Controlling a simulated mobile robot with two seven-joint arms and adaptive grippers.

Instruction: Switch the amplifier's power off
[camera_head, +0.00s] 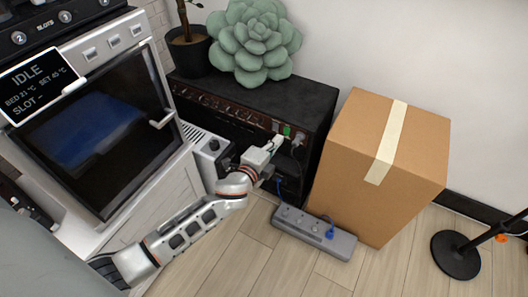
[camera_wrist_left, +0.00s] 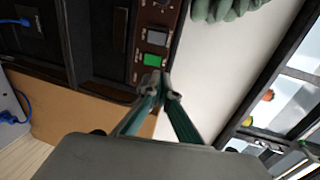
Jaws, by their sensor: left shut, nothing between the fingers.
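The black amplifier (camera_head: 295,100) stands against the wall in the head view, with a row of knobs along its upper front panel. A lit green switch (camera_head: 287,131) sits near the right end of that panel. It also shows in the left wrist view as a green rocker (camera_wrist_left: 152,59), with a grey switch (camera_wrist_left: 157,37) beside it. My left gripper (camera_head: 278,142) is shut and empty, right in front of the panel near the green switch. In the left wrist view its fingertips (camera_wrist_left: 163,86) are together just below the green rocker; I cannot tell whether they touch the panel.
A cardboard box (camera_head: 345,140) stands close to the right of the amplifier. A grey power strip (camera_head: 300,222) with a blue plug (camera_head: 330,234) lies on the floor in front. A large succulent (camera_head: 254,42) sits on top. A machine (camera_head: 100,130) with an IDLE display is at left.

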